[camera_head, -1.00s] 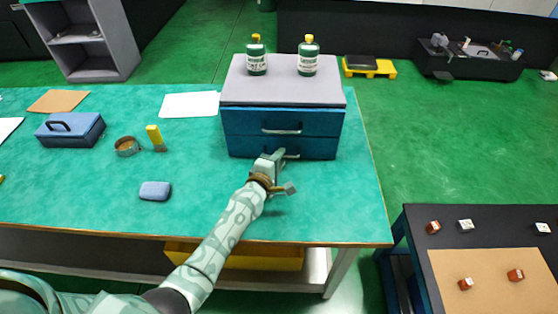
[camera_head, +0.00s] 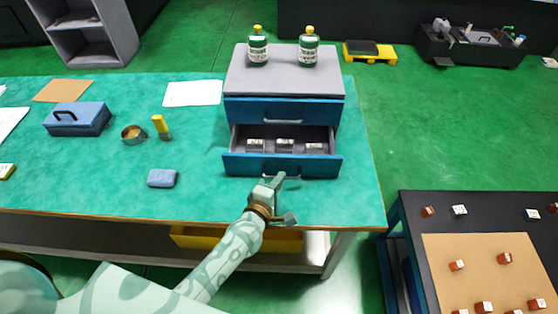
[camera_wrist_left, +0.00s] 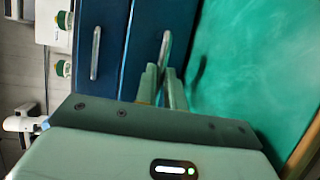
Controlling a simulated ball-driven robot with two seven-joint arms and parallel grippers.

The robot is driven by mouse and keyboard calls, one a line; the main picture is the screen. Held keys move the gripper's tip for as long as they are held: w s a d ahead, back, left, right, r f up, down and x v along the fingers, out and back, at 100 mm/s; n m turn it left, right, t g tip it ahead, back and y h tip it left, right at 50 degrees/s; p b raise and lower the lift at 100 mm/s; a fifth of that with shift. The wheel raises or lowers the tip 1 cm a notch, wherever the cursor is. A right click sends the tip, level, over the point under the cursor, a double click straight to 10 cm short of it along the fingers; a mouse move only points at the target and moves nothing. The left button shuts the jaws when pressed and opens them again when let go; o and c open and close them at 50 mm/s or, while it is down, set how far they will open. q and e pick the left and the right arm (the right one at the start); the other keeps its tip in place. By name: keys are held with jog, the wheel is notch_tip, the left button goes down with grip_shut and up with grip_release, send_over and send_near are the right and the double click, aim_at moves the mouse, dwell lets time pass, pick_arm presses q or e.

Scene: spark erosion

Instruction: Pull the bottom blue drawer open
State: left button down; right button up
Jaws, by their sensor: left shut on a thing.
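The bottom blue drawer (camera_head: 250,163) of the grey-topped cabinet (camera_head: 283,72) stands pulled out, with several small pale blocks (camera_head: 285,146) inside. The top blue drawer (camera_head: 270,108) above it is closed. My left gripper (camera_head: 276,180) is at the bottom drawer's front, shut on its metal handle (camera_head: 296,175). In the left wrist view the fingers (camera_wrist_left: 162,88) close around the handle (camera_wrist_left: 166,45), and the top drawer's handle (camera_wrist_left: 95,53) shows to the left. My right gripper is not in view.
Two green bottles (camera_head: 258,49) (camera_head: 308,49) stand on the cabinet. The table's front edge is close below the gripper.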

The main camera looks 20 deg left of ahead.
pick_arm(q)
jog(key=shift+s+d+p, duration=0.2)
jog(key=shift+s+d, duration=0.1)
jog(key=shift+s, duration=0.7)
jog(key=shift+s+d+p, duration=0.15)
jog(key=shift+s+d, duration=0.1)
jog(key=shift+s, duration=0.75)
jog(key=shift+s+d+p, duration=0.2)
jog(key=shift+s+d, duration=0.1)
jog(key=shift+s, duration=0.7)
jog(key=c, duration=1.5)
grip_release()
jog(key=p+v, duration=0.1)
jog(key=v, duration=1.5)
jog(key=shift+s+f+p, duration=0.1)
jog(key=shift+s+p, duration=0.05)
jog(key=shift+p, duration=0.25)
